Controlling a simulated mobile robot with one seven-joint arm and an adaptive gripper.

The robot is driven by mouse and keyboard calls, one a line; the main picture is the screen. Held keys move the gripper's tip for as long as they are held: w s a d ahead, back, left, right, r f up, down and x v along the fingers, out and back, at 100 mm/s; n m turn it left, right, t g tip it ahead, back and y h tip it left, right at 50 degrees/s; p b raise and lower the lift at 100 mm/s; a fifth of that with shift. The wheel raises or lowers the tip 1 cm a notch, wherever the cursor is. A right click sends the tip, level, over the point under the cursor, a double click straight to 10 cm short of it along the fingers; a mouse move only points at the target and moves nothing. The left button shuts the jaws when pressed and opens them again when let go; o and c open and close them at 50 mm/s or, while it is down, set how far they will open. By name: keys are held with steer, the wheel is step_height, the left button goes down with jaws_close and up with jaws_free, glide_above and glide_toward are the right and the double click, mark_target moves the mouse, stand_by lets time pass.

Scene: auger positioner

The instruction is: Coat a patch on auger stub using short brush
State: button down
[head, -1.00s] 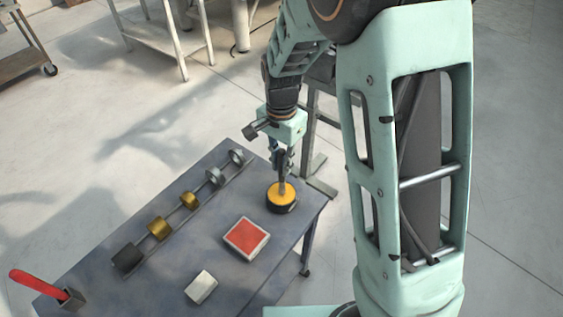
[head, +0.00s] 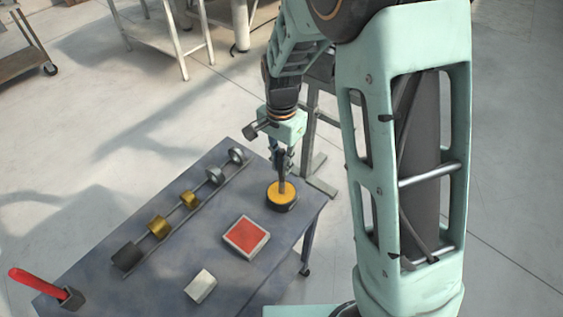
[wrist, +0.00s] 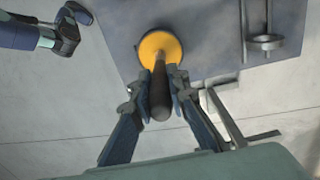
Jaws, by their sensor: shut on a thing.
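My gripper (head: 281,163) points down over the right end of the table and is shut on the short brush (head: 282,187). In the wrist view the gripper (wrist: 161,80) has its fingers on both sides of the brush's dark handle (wrist: 160,100). The brush's lower end meets the yellow top of a round black-sided pot (head: 281,197); how deep it reaches is hidden. The pot's yellow top also shows in the wrist view (wrist: 170,44). A square pale block with a red top face (head: 246,237) lies nearer the middle. I cannot tell which thing is the auger stub.
A rail with several rings and cylinders (head: 188,200) runs along the table's left side. A small white block (head: 200,287) lies near the front. A red-handled tool (head: 35,284) stands in a dark holder at the left corner. Bare tabletop (head: 160,265) lies between.

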mark_target(282, 150)
stand_by(0.3)
steer(key=shift+r+p, duration=2.7)
steer(key=shift+r, duration=0.8)
